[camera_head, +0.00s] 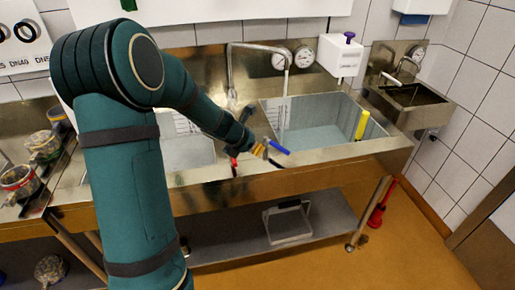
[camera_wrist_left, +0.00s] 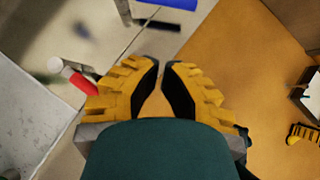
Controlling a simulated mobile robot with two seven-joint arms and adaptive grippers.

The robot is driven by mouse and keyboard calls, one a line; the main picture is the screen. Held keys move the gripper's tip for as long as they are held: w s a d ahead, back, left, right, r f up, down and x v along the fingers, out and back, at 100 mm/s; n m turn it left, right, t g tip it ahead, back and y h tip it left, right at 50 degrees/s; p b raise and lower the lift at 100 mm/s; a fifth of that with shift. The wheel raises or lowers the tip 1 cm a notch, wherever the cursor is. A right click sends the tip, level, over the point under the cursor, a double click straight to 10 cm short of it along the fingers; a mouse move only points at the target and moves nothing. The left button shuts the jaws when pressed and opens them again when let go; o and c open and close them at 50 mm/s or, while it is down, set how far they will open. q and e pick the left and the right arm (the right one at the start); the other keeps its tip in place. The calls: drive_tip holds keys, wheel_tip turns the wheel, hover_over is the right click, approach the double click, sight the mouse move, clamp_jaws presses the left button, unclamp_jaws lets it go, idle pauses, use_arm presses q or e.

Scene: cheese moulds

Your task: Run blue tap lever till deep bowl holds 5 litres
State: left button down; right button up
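The blue tap lever (camera_head: 279,146) points right at the sink's front edge; it also shows at the top of the left wrist view (camera_wrist_left: 170,3). My left gripper (camera_head: 258,150) is just left of the lever, apart from it in the wrist view. Its yellow fingertips (camera_wrist_left: 160,64) are almost together with nothing between them. Water runs from the spout (camera_head: 258,46) in a thin stream (camera_head: 285,95) into the deep bowl (camera_head: 335,101), where water (camera_head: 315,138) covers the bottom. The litre level is not readable. Part of my right gripper (camera_wrist_left: 305,133) shows at the wrist view's right edge.
A red lever (camera_head: 233,162) is left of the blue one, near my gripper, and shows in the wrist view (camera_wrist_left: 80,80). A yellow upright piece (camera_head: 362,124) stands in the deep bowl's right side. Another basin (camera_head: 188,152) is partly behind my arm. Two gauges (camera_head: 290,59) hang behind.

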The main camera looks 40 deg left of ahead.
use_arm(q)
drive_tip(key=b+x, duration=0.2)
drive_tip(key=x, duration=0.5)
drive_tip(key=shift+f+b, duration=0.15)
drive_tip(key=shift+b, duration=0.15)
drive_tip(key=w, duration=0.2)
drive_tip(key=shift+w+d+p, duration=0.2)
drive_tip(key=shift+w+p, duration=0.05)
drive_tip(key=shift+p, duration=0.05)
drive_tip(key=shift+w+d+f, duration=0.1)
drive_tip(key=shift+w+f, duration=0.15)
drive_tip(key=shift+w, duration=0.5)
